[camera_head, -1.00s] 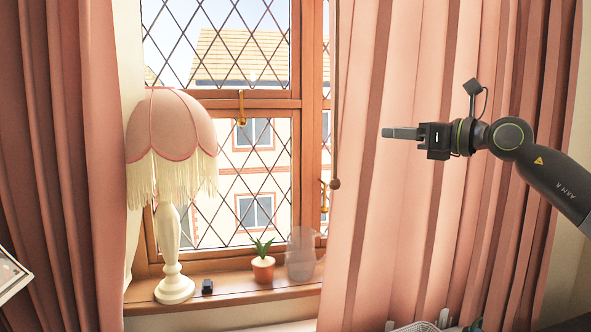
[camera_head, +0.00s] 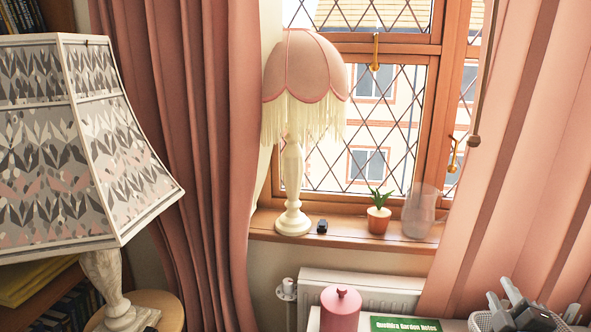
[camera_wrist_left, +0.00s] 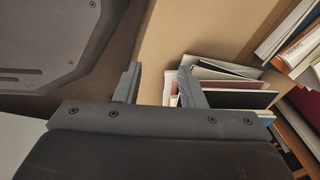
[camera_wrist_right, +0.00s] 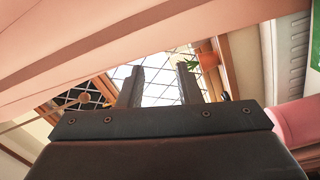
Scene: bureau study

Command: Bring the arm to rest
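My right gripper (camera_wrist_right: 160,80) shows in the right wrist view with its two dark fingers apart and nothing between them. Beyond the fingers are the window panes. In the head view the grey right gripper (camera_head: 504,291) is low at the right edge, in front of the white basket, and partly cut off. My left gripper (camera_wrist_left: 158,75) shows only in the left wrist view. Its fingers are apart and empty, with books or folders behind the right finger.
A patterned lampshade (camera_head: 85,140) fills the left. The windowsill (camera_head: 340,236) holds a fringed lamp (camera_head: 292,185), a potted plant (camera_head: 378,220) and a glass jug (camera_head: 423,213). A pink canister (camera_head: 340,308), a green book (camera_head: 405,324) and a white basket (camera_head: 480,322) are at the bottom.

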